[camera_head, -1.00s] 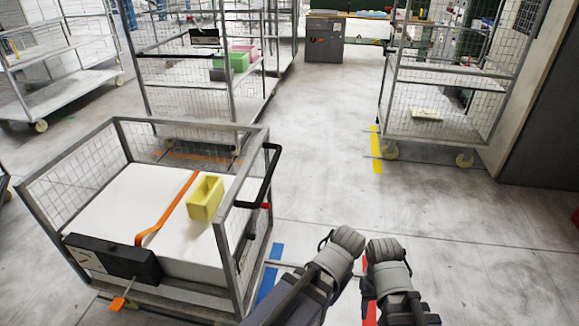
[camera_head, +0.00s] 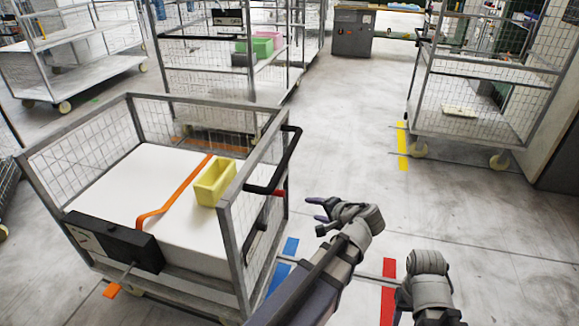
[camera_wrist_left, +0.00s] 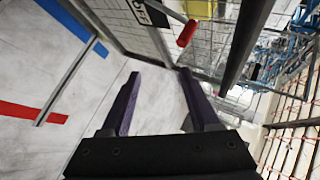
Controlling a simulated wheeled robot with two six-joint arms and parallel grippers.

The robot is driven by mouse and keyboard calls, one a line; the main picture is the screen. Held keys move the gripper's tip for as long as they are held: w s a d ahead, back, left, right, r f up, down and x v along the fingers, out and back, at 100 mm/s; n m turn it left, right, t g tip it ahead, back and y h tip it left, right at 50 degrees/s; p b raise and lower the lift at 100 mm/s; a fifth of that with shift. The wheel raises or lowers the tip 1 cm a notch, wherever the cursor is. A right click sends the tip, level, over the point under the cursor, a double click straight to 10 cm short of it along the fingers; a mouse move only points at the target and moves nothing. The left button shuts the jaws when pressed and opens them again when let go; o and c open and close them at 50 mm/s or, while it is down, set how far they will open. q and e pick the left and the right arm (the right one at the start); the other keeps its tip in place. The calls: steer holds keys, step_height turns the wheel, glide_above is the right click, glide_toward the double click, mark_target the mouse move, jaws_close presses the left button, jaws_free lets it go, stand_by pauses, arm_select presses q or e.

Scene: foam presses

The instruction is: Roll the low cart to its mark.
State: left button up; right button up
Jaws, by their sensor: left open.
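The low cart (camera_head: 148,98) stands at the left, a grey mesh-sided frame with a black push handle (camera_head: 292,150) on its right end. It carries a white block, an orange strap (camera_head: 180,187) and a yellow bin (camera_head: 214,183). My left gripper (camera_head: 314,209) is open and empty, to the right of the handle and apart from it. In the left wrist view its two purple fingers (camera_wrist_left: 163,98) are spread with nothing between them. A red-tipped lever (camera_wrist_left: 187,33) and a dark bar lie beyond them. My right arm shows at bottom right; its fingers are hidden.
Floor strips are blue (camera_head: 283,268), red (camera_head: 388,290) and yellow (camera_head: 402,146); orange tape lies behind the low cart. Tall mesh carts stand behind (camera_head: 250,100) and at right (camera_head: 470,125). The floor aisle between them is clear.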

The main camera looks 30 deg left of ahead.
mark_target(288, 156)
arm_select(q)
steer(key=w+a+r+m+t+y+b, duration=0.1)
steer(key=w+a+r+y+b, duration=0.1)
steer(key=w+a, duration=0.2)
steer(key=w+a+r+m+t+y+b, duration=0.2)
steer(key=w+a+b, duration=0.1)
steer(key=a, duration=0.4)
steer(key=w+a+r+m+t+y+b, duration=0.1)
steer(key=w+a+r+t+y+b, duration=0.1)
steer(key=w+a, duration=0.3)
steer(key=shift+a+y+b, duration=0.2)
steer(key=shift+y+b, duration=0.1)
steer(key=shift+b, duration=0.15)
steer(key=shift+f, duration=0.1)
arm_select(e)
step_height(288, 156, down, 10)
steer(key=shift+r, duration=0.2)
arm_select(q)
jaws_close()
